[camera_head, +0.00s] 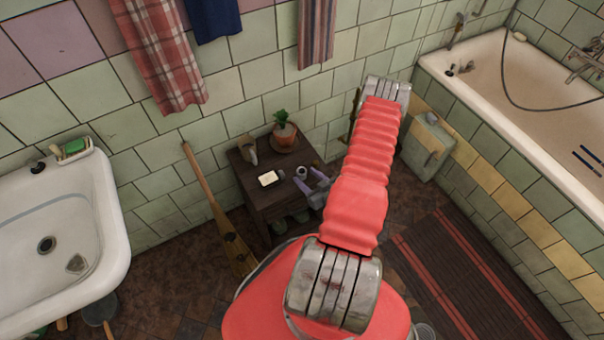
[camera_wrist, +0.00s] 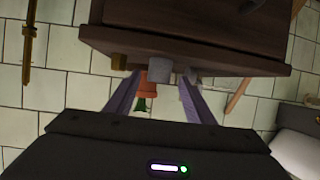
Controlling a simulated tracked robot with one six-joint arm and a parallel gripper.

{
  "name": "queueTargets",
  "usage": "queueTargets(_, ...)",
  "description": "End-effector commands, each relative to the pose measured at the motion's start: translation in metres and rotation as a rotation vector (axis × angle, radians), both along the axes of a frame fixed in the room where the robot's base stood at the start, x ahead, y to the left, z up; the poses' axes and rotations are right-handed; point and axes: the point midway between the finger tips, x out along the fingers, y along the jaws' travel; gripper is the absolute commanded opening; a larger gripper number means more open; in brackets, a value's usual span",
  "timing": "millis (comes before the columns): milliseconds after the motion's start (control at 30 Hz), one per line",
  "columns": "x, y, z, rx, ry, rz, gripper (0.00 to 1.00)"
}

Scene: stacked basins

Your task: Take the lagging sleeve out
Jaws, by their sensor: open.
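A short grey hollow cylinder (camera_head: 302,172), which looks like the lagging sleeve, stands on a small dark wooden table (camera_head: 252,184). My gripper (camera_head: 312,181) is open beside it, low over the tabletop. In the wrist view, which appears upside down, a grey cylinder (camera_wrist: 160,70) shows between the tips of the two spread purple-grey fingers. I cannot tell whether either finger touches it. A brass-coloured piece (camera_wrist: 118,62) sits close to one fingertip.
A sink (camera_head: 105,190) stands left, a bathtub (camera_head: 480,120) right. The tiled wall is close behind.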

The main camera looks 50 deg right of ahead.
Motion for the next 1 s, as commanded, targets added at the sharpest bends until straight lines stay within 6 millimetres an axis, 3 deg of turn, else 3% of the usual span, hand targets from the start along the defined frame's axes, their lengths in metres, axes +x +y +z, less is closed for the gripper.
queueTargets(333, 0.036, -0.010, -0.015, -0.001, -0.001, 0.001, 0.49)
queueTargets(933, 0.039, -0.011, -0.016, 0.000, 0.000, 0.000, 0.49)
queueTargets(1000, 0.039, -0.011, -0.016, 0.000, 0.000, 0.000, 0.44)
